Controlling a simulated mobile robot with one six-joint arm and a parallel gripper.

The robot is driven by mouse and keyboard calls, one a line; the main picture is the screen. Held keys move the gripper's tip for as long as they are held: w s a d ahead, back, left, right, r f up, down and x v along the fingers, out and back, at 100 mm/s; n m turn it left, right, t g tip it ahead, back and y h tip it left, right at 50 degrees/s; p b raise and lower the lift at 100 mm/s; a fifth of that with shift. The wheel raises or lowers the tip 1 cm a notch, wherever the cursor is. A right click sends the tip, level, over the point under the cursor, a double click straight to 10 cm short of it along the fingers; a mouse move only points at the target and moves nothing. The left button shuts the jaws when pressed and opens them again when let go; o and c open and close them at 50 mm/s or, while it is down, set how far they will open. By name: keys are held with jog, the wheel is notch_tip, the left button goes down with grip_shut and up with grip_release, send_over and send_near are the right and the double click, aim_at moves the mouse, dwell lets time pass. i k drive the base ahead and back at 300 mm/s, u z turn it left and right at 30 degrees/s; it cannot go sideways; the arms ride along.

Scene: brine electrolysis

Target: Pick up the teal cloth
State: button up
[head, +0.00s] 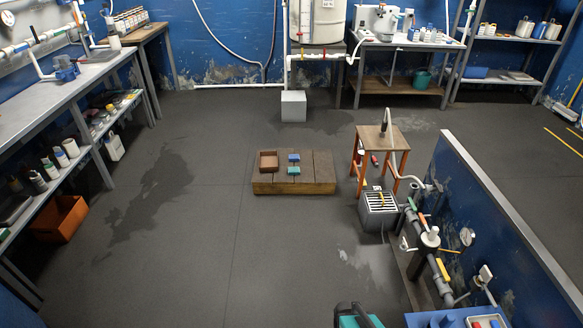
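A small flat teal piece (294,170), which may be the teal cloth, lies on a low wooden platform (320,186) in the middle of the floor. It looks folded, but it is too small to be sure. A similar blue piece (294,157) lies just behind it, and a brown open box (268,160) stands to its left on the same platform. My gripper cannot be made out in the head view.
A stool (384,139) with orange legs and a grey grated box (379,209) stand right of the platform. A low blue wall (500,200) with pipework runs further right. A grey block (293,106) stands behind.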

aim_at(292, 170)
jog(key=u, duration=0.3)
jog(key=i, duration=1.55)
jog(key=u, duration=0.35)
jog(key=i, duration=0.85)
jog(key=u, duration=0.4)
jog(key=i, duration=1.1)
jog(key=u, duration=0.15)
